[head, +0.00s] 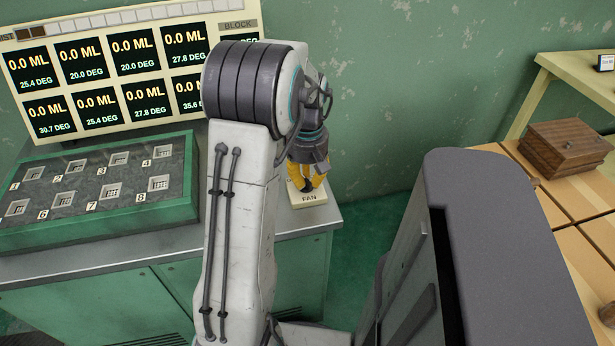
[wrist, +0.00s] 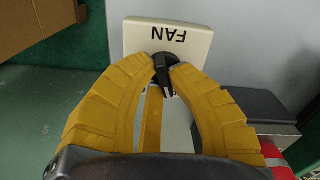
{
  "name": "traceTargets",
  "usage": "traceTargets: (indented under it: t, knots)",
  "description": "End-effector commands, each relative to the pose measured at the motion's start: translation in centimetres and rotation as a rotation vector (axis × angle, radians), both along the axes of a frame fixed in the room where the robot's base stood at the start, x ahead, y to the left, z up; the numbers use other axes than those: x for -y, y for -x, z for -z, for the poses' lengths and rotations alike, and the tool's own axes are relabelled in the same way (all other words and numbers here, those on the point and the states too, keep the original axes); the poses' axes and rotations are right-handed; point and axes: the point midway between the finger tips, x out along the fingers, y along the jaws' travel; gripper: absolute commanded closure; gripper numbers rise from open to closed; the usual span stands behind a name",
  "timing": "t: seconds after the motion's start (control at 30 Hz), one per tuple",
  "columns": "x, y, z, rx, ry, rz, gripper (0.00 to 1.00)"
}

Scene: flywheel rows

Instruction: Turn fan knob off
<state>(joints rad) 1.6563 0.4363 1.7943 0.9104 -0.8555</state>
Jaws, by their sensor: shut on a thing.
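The fan knob is a small black knob (wrist: 163,68) on a cream plate (wrist: 196,38) lettered FAN, seen in the wrist view. In the head view the same plate (head: 309,199) sits at the right end of the green cabinet's grey top. In the head view my yellow fingers (head: 308,177) point down over the plate. The knob itself is hidden there behind my fingers.
A green tray (head: 100,215) with numbered square wells stands left of my arm. Behind it is a panel of displays (head: 110,75) reading 0.0 ML. At right, a brown wooden box (head: 563,148) sits on a tan-topped surface. The green wall is close behind.

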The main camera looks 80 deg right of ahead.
Motion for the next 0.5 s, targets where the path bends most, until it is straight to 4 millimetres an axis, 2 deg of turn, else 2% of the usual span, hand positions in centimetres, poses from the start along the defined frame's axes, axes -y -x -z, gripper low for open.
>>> traceTargets:
  t: [0.2, 0.5]
  knots:
    - [-0.03, -0.05, 0.09, 0.0, -0.003, -0.098, 1.0]
    - [-0.03, -0.06, 0.13, 0.001, -0.004, -0.152, 1.0]
